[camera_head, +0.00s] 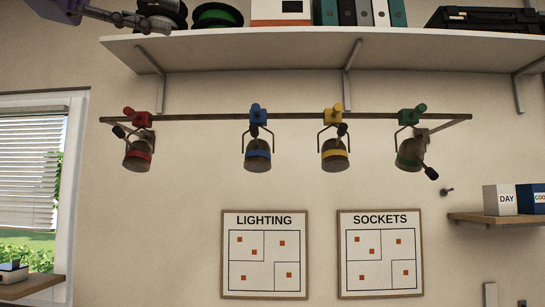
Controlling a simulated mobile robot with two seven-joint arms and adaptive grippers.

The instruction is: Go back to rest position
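My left gripper (160,25) shows at the top left edge, with a purple part of my arm behind it. It is in front of the upper shelf, near the cable spools, and nothing is seen in it. The view does not show clearly whether its fingers are open or shut. My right gripper is not in view.
A long shelf (250,50) on brackets carries spools, binders and a black case. Below it, a wall rail (200,117) holds several spot lamps with red, blue, yellow and green clamps. LIGHTING (264,288) and SOCKETS (380,283) boards hang lower. A small shelf (500,217) is right.

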